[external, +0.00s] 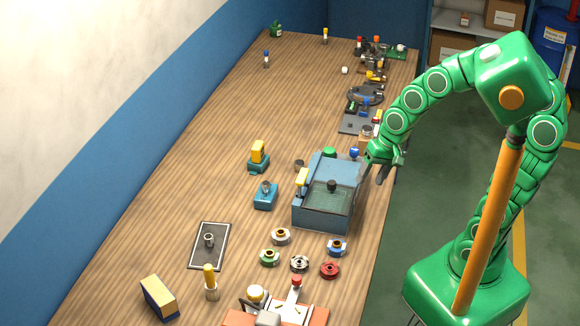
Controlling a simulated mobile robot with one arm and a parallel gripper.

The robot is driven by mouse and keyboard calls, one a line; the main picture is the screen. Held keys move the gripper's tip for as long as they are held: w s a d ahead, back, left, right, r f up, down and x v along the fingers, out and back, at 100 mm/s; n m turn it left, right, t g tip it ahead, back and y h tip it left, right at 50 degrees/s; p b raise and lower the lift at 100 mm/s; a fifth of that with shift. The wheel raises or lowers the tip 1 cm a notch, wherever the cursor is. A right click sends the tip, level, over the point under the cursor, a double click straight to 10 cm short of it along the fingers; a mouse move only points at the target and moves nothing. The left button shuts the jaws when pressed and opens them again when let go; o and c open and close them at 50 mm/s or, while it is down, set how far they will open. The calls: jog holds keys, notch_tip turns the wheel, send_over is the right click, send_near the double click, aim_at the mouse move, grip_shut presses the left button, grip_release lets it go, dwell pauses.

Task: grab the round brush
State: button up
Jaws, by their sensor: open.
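I cannot tell for certain which thing is the round brush. An upright piece with a yellow top and a pale round lower part (210,283) stands at the near left of the table and may be it. My gripper (376,172) is open and looks empty. It is over the table's right edge, just right of the blue-grey box (313,218), well away from these pieces. Its fingertips are small and partly unclear.
A wooden workbench (200,150) runs along the wall. Several coloured round fittings (270,257) lie in front of the box. A dark plate (222,240) and a yellow-and-blue block (158,297) lie at left. Clutter lines the far right edge. The middle left is clear.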

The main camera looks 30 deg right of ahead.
jog(key=w+a+f+m+y, duration=0.1)
jog(key=w+a+m+y, duration=0.15)
jog(key=a, duration=1.25)
jog(key=m+t+y, duration=0.2)
jog(key=m+y, duration=0.4)
jog(key=m, duration=0.4)
send_near(210, 282)
jog(key=w+d+r, duration=0.4)
jog(key=d+r, duration=0.1)
jog(key=r, duration=0.1)
jog(key=shift+w+a+f+m+t+y, duration=0.15)
jog(key=shift+a+f+m+t, duration=0.3)
jog(key=shift+a+f+m, duration=1.5)
jog(key=shift+s+a+f+m+t+y, duration=0.15)
jog(key=shift+a+f+m+t, duration=0.45)
jog(key=shift+a, duration=2.4)
jog(key=shift+w+a+f+m+t+y, duration=0.1)
jog(key=shift+a+f+m+t+y, duration=0.15)
jog(key=shift+a+f+m, duration=1.75)
jog(key=shift+a+r+n, duration=0.5)
jog(key=shift+r, duration=0.05)
grip_shut()
